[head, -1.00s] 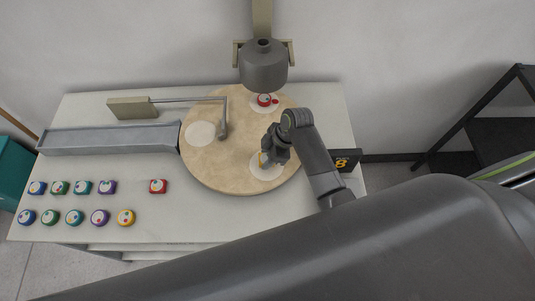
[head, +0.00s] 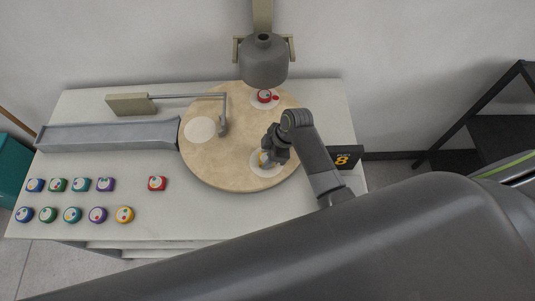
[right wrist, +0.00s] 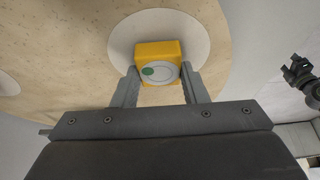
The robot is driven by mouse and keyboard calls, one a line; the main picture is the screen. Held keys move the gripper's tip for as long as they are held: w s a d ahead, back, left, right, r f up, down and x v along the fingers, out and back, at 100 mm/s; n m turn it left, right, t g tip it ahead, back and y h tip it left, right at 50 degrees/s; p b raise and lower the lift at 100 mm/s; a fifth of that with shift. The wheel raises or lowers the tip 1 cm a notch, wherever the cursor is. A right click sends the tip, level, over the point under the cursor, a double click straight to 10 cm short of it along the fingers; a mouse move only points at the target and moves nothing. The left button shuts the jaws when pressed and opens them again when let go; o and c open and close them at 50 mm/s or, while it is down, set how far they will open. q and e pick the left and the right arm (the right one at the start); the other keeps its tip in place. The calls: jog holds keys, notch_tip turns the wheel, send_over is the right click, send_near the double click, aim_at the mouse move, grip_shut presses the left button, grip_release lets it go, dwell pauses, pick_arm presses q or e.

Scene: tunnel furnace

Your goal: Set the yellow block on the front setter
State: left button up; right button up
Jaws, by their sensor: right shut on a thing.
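The yellow block (right wrist: 157,50) is between the fingers of my right gripper (right wrist: 160,86), which is shut on it. A pale round label with a green dot shows on the block. In the right wrist view the block is over the pale round front setter (right wrist: 197,42); I cannot tell whether it touches it. In the head view my right gripper (head: 269,158) is over the front setter (head: 257,172) and hides most of the block. A small dark part at the right wrist view's right edge may be my left gripper (right wrist: 302,76); its jaws are unclear.
The round turntable (head: 222,172) bears an empty left setter (head: 199,129) and a red block (head: 264,96) at the back, below the grey furnace bell (head: 263,62). A thin arm (head: 188,97) reaches over the turntable. Several coloured blocks stand at left beside a grey trough (head: 110,136).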

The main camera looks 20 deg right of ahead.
jog(key=shift+f, duration=0.1)
jog(key=o, duration=1.1)
jog(key=shift+d, duration=0.1)
jog(key=b+v, duration=0.2)
jog(key=v, duration=1.5)
jog(key=shift+d, duration=0.1)
jog(key=shift+s, duration=0.1)
